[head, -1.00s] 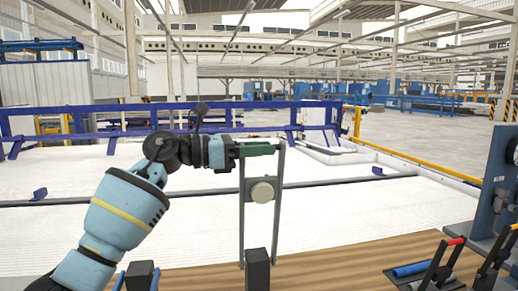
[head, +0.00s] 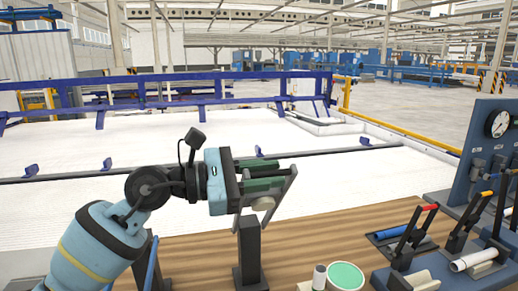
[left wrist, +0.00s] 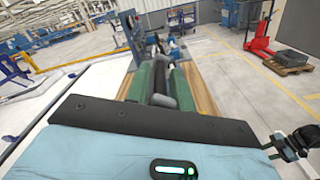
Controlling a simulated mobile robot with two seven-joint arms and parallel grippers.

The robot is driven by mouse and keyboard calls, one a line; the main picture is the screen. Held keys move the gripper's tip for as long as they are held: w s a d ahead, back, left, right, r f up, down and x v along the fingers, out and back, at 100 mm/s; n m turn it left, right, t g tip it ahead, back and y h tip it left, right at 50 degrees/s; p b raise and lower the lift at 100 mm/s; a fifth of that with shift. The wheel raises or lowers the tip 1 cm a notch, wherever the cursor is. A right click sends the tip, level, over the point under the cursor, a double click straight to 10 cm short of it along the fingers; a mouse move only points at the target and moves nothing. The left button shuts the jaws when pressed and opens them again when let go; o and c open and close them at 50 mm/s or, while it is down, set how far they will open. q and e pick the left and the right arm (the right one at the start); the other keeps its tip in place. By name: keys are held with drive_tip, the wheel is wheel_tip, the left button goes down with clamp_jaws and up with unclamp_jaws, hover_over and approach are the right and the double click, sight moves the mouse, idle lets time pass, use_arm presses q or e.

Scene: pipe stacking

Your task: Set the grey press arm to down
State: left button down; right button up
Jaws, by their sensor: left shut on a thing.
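The grey press arm (head: 284,193) has two slim side bars and a pale round pad (head: 263,203) between them. It appears tilted and foreshortened above its dark post (head: 250,250), no longer standing upright. My left gripper (head: 270,176) has green finger pads, closed on the crossbar at the press arm's upper end. In the left wrist view, the green fingers lie either side of a dark bar (left wrist: 161,83). The pads hide most of the gripped bar in the head view. My right gripper is not in view.
The wooden bench (head: 330,235) carries the post. At its right are red- and yellow-tipped levers (head: 412,238), a blue gauge panel (head: 490,150) and pipe pieces. A green-topped round container (head: 345,276) stands at the front. The bench middle is fairly clear.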

sight(271, 203)
use_arm(q)
drive_tip(key=shift+m, duration=0.8)
drive_tip(key=shift+s+d+f, duration=0.3)
drive_tip(key=shift+s+f, duration=0.6)
drive_tip(key=shift+s+d+f, duration=0.3)
drive_tip(key=shift+s+f, duration=0.55)
drive_tip(key=shift+s, duration=0.05)
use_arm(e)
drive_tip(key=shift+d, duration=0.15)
use_arm(q)
drive_tip(key=c, duration=1.5)
unclamp_jaws()
drive_tip(key=shift+o, duration=0.2)
drive_tip(key=shift+a, duration=0.1)
